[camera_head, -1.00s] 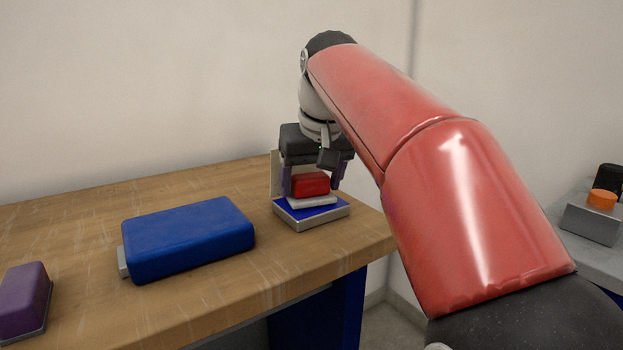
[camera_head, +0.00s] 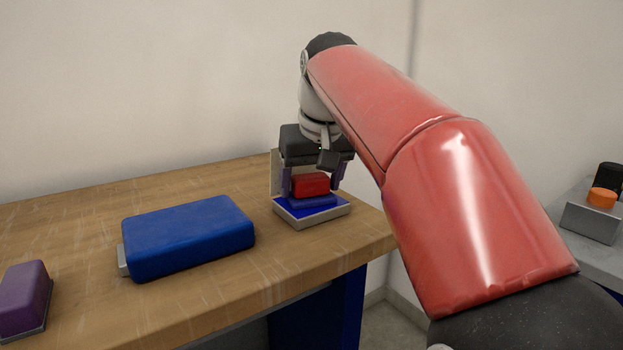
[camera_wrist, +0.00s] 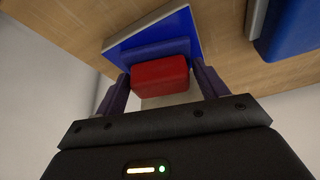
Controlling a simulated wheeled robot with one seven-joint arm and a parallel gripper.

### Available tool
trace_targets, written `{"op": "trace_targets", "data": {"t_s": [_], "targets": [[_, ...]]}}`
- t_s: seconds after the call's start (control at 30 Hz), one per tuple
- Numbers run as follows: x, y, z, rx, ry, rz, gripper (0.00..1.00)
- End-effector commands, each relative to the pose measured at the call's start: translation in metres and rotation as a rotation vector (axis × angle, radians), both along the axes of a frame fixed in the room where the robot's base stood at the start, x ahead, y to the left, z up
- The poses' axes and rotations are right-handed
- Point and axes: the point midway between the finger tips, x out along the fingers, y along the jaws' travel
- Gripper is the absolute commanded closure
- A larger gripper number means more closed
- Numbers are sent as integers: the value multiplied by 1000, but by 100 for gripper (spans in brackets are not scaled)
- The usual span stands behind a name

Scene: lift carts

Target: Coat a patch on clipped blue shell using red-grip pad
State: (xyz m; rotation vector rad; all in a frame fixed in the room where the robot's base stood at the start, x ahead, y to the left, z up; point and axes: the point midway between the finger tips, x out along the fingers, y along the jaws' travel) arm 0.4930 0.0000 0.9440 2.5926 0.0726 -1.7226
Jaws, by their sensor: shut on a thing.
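My gripper (camera_head: 311,177) is shut on the red grip of the pad (camera_head: 313,187). The pad's flat underside plate (camera_head: 314,202) looks blue and sits on or just above a shallow light-rimmed tray (camera_head: 318,221) with a blue inside; I cannot tell if they touch. In the wrist view the red grip (camera_wrist: 160,76) lies between my two purple fingers, with the blue plate (camera_wrist: 155,52) beyond it and the tray (camera_wrist: 188,24) behind. The blue shell (camera_head: 190,236) lies flat on the table, left of the tray, with a grey clip (camera_head: 123,262) at its left end.
A purple block (camera_head: 25,298) on a grey base stands at the table's front left. The wooden table (camera_head: 90,215) has clear room around the shell. A grey surface at far right bears a grey block (camera_head: 590,222) with an orange round part (camera_head: 602,197).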

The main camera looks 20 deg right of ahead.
Motion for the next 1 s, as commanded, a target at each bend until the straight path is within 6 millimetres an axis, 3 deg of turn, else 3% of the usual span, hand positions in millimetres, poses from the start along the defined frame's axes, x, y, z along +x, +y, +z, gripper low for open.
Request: {"op": "trace_targets", "data": {"t_s": [0.53,1.0], "targets": [[0,0,-2,-1,10,0,46],[1,0,36,0,4,0,46]]}}
